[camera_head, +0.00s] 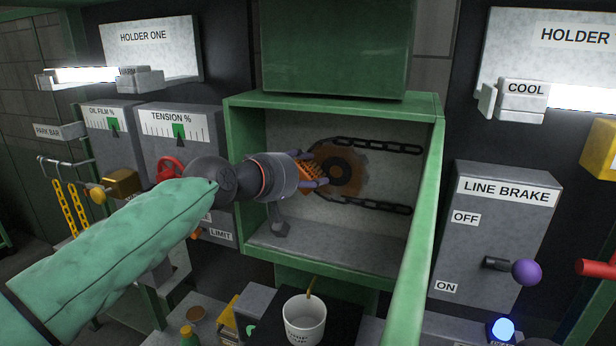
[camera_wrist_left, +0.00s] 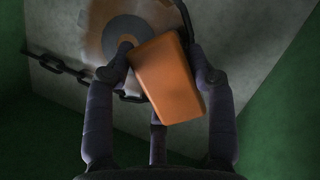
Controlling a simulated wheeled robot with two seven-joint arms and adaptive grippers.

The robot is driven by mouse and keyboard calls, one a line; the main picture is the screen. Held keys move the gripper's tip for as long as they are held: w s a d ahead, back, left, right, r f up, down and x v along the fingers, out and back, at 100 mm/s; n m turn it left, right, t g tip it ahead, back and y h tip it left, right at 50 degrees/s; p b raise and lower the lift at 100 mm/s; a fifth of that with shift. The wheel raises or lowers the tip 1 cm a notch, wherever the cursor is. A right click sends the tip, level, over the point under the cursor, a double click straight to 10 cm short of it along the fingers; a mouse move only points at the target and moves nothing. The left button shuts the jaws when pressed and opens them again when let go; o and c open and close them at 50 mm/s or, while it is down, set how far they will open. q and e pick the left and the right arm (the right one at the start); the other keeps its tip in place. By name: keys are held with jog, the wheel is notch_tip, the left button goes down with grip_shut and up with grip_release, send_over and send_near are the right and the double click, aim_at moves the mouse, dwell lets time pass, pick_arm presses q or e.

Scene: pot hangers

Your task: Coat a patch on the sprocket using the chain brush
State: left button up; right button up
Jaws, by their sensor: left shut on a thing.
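The sprocket (camera_head: 352,172) is a brownish-orange disc with a dark hub, set on the grey back wall inside a green open-fronted box. A dark chain (camera_head: 372,204) runs off it to the right. My left gripper (camera_head: 316,172) reaches into the box from the left and is shut on the orange chain brush (camera_head: 309,175). In the left wrist view the brush (camera_wrist_left: 170,78) shows as an orange block between the fingers, in front of the sprocket (camera_wrist_left: 122,38). I cannot tell whether the brush touches the sprocket. My right gripper is not in view.
The green box frame (camera_head: 437,125) surrounds the sprocket on its sides. A white cup (camera_head: 304,318) with a stick in it stands below. The line brake panel (camera_head: 500,225) with a purple-knobbed lever is at the right. Gauge boxes (camera_head: 180,140) stand at the left.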

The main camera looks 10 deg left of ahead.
pick_arm(q)
jog(key=shift+r, duration=0.5)
jog(key=shift+s+d+r+p, duration=0.1)
jog(key=shift+s+d+p, duration=0.05)
jog(key=shift+d+p, duration=0.6)
jog(key=shift+s+d+p, duration=0.15)
jog(key=shift+d+p, duration=0.5)
jog(key=shift+d, duration=0.5)
jog(key=shift+s+d+p, duration=0.25)
jog(key=shift+d+p, duration=0.5)
jog(key=shift+p, duration=0.35)
jog(key=shift+s+d+p, duration=0.2)
jog(key=shift+d+p, duration=0.25)
jog(key=shift+d, duration=0.6)
jog(key=shift+r+b, duration=0.65)
jog(key=shift+b, duration=0.1)
jog(key=shift+w+a, duration=0.2)
jog(key=shift+a, duration=0.55)
jog(key=shift+w+a+b, duration=0.15)
jog(key=shift+a+b, duration=0.45)
jog(key=shift+a, duration=0.55)
jog(key=shift+w+a+f+b, duration=0.15)
jog(key=shift+w+a+b, duration=0.05)
jog(key=shift+a+b, duration=0.4)
jog(key=shift+w+a+b, duration=0.2)
jog(key=shift+a+b, duration=0.4)
jog(key=shift+a, duration=0.6)
